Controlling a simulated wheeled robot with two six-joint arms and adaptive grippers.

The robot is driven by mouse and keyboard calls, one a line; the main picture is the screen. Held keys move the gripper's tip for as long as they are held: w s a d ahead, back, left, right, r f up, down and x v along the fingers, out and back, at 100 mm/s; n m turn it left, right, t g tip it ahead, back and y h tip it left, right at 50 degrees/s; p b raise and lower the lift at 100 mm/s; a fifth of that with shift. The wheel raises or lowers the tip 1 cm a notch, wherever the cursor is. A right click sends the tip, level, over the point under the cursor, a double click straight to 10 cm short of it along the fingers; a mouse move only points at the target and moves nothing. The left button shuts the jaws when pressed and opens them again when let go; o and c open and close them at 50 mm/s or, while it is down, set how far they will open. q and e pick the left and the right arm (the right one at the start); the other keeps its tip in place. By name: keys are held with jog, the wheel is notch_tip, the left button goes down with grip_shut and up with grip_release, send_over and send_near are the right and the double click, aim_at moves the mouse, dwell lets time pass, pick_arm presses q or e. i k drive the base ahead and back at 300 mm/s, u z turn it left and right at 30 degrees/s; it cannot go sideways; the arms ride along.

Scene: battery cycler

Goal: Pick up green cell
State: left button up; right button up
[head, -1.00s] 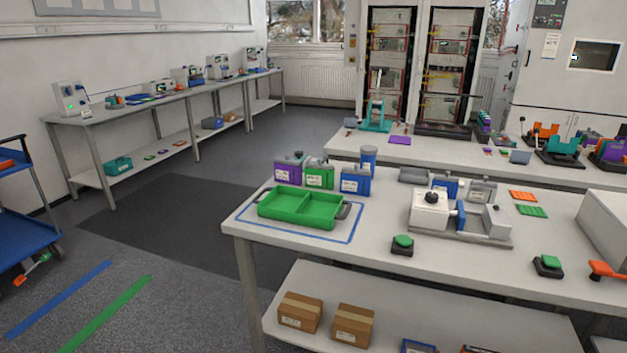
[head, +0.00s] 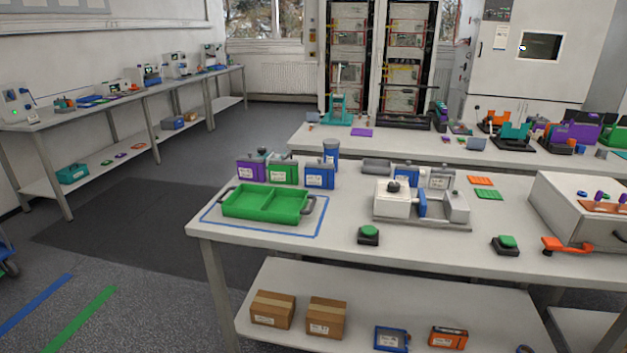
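The green cell (head: 284,172) is a box-shaped cell with a pale label. It stands upright near the back left of the near table (head: 345,205), between a purple cell (head: 251,171) on its left and a blue cell (head: 320,174) on its right. The green tray (head: 265,215) sits in front of these cells, inside a blue outline, and appears empty. Neither of my grippers shows in the head view.
A blue cylinder (head: 331,150) stands behind the blue cell. A white fixture (head: 395,203) stands right of the tray, with green buttons (head: 368,234) on dark bases along the front. Boxes (head: 326,317) lie on the lower shelf. Dark floor is clear left of the table.

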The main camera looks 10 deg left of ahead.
aim_at(278, 174)
jog(key=u, duration=1.9)
jog(key=i, duration=4.35)
jog(key=z, duration=1.85)
jog(key=i, duration=2.7)
